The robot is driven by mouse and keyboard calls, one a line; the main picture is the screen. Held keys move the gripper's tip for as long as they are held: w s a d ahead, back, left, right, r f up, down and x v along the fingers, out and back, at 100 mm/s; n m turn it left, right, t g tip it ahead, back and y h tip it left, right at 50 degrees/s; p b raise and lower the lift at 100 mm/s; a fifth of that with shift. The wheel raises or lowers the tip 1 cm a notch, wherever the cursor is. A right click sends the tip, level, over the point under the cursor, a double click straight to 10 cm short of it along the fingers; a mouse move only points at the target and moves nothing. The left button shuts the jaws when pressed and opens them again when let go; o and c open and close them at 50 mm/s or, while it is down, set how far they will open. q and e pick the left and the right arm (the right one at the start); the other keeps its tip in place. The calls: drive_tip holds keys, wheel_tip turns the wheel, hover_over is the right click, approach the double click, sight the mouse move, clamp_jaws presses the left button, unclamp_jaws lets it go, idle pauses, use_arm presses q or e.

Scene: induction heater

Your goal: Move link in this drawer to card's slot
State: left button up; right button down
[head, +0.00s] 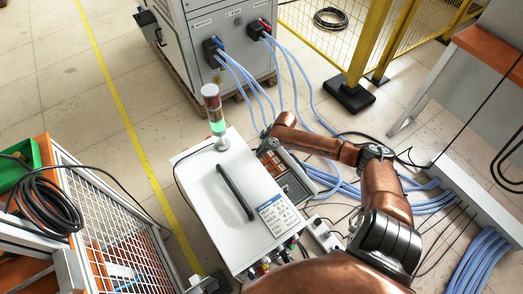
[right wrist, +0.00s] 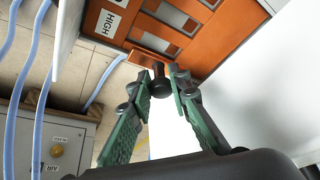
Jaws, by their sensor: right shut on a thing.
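A white box (head: 225,190) on the floor has an open compartment or drawer (head: 292,180) with grey and orange parts on its right side. My right gripper (head: 268,147) is at the far end of this drawer. In the right wrist view, its green fingertips (right wrist: 160,88) are closed around a small black knob (right wrist: 157,75). The knob sits at an orange plate (right wrist: 150,60) in front of an orange panel (right wrist: 195,35) labelled HIGH. I take the knob to be the link's handle; whether the link is seated or free is unclear. My left gripper is out of view.
A signal lamp (head: 214,110) and a black handle (head: 235,191) stand on the box's top. Blue cables (head: 290,75) run from a grey cabinet (head: 215,40) to the floor behind the arm. A mesh-sided cart (head: 110,225) stands at left.

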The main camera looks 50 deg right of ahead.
idle(0.3)
idle(0.4)
drive_tip(key=shift+f, duration=0.1)
drive_tip(key=shift+f+p, duration=0.1)
drive_tip(key=shift+p, duration=0.25)
drive_tip(key=shift+f, duration=0.25)
idle(0.4)
drive_tip(key=shift+f, duration=0.65)
